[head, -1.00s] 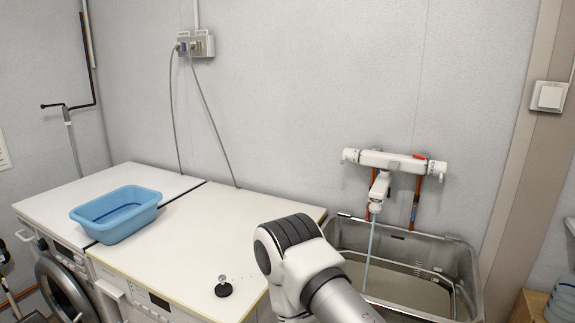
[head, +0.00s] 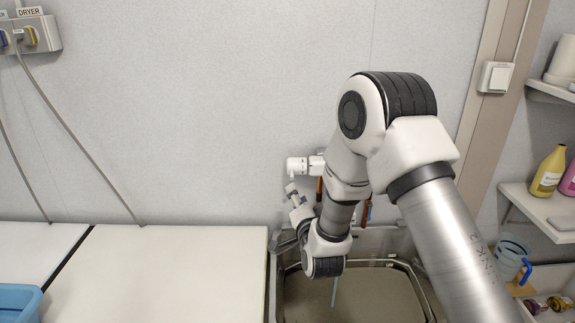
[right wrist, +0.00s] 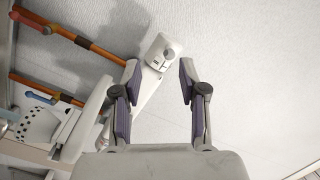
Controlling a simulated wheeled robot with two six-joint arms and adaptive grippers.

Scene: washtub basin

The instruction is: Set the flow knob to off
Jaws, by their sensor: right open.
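A white tap bar is on the wall above the steel basin (head: 275,275), mostly hidden behind my right arm in the head view. The white knob (head: 296,165) at its left end shows clear of the arm. In the right wrist view a white fitting with a round grey face (right wrist: 165,52), seemingly this knob end, appears just beyond the open fingers. My right gripper (head: 292,190) is small and partly hidden in the head view, just below the knob. In the wrist view it (right wrist: 158,90) is open, apparently holding nothing. Contact cannot be told. A thin water stream (head: 335,290) falls into the basin. My left gripper is not visible.
White appliance tops (head: 165,265) lie left of the basin, with part of a blue tub (head: 20,302) at the edge. Shelves with bottles (head: 548,172) stand at the right.

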